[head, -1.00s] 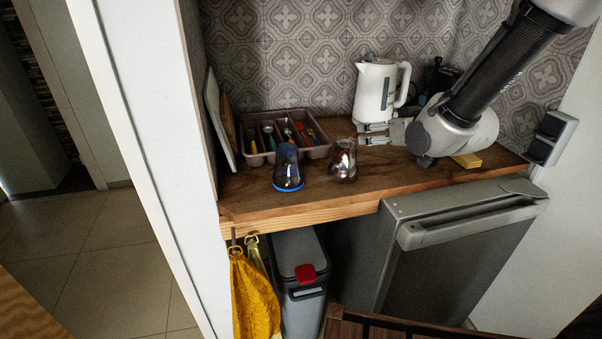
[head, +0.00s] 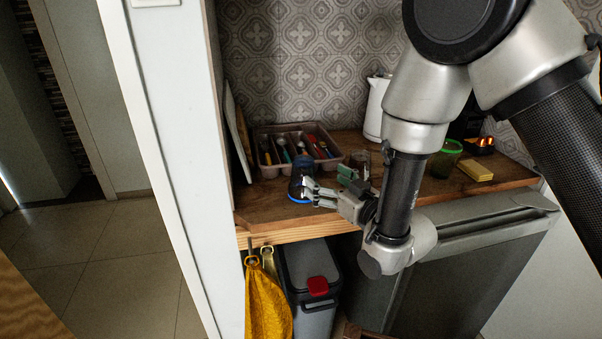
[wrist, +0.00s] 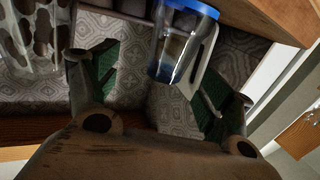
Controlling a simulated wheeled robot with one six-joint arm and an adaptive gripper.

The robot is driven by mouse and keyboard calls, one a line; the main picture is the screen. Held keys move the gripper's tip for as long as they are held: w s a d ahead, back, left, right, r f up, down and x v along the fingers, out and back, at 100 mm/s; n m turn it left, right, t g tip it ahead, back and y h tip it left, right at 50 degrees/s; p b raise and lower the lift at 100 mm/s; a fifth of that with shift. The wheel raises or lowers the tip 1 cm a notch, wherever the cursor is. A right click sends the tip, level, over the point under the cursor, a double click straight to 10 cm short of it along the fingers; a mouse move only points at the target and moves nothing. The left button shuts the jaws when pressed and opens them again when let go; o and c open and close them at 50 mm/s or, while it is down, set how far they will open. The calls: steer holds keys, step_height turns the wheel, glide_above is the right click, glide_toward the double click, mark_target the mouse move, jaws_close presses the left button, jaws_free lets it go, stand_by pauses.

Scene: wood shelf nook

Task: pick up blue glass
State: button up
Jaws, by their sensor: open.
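The blue glass (head: 299,178) is a dark tinted tumbler with a bright blue band at its bottom. It stands upright near the front left of the wooden counter. My gripper (head: 326,183) is open, low over the counter at the glass's right side, with one finger partly overlapping its lower part. In the wrist view the glass (wrist: 176,50) appears at the upper middle, blue band up, in the gap between the open fingers (wrist: 155,88) and closer to the right one. The fingers are not closed on it; whether one touches it I cannot tell.
A patterned glass (wrist: 32,40) stands to the left in the wrist view. A cutlery tray (head: 265,170) is behind the blue glass. A white kettle (head: 375,108), green cup (head: 445,158) and yellow sponge (head: 475,170) are to the right. The counter's front edge is close.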

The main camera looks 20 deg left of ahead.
mark_target(310, 173)
steer(key=x, duration=0.5)
steer(key=s+x, duration=0.1)
steer(key=x, duration=0.2)
steer(key=shift+a+r, duration=0.1)
steer(key=shift+a, duration=0.4)
steer(key=c, duration=1.3)
